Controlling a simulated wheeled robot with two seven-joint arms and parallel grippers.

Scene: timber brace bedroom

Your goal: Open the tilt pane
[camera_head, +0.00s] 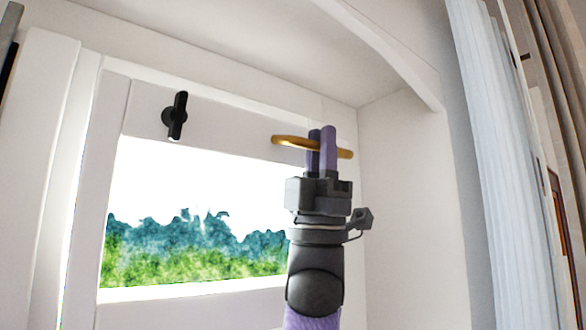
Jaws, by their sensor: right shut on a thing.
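The tilt pane is a white-framed window (215,112) with a view of trees and bright sky through its glass. A black handle (178,116) stands roughly upright on the upper left of its frame. A brass-coloured bar handle (290,141) lies nearly level at the upper right. My right gripper (321,145) reaches up from below, and its two purple fingers are shut on the brass handle. The fingers hide the middle of the handle. How far the pane is tilted is hard to tell. My left gripper is not in view.
A white recess wall (415,190) stands close on the right of my right arm, with a slanted white brace (385,50) above it. Pale curtains (500,170) hang farther right. A white upright (40,150) borders the window on the left.

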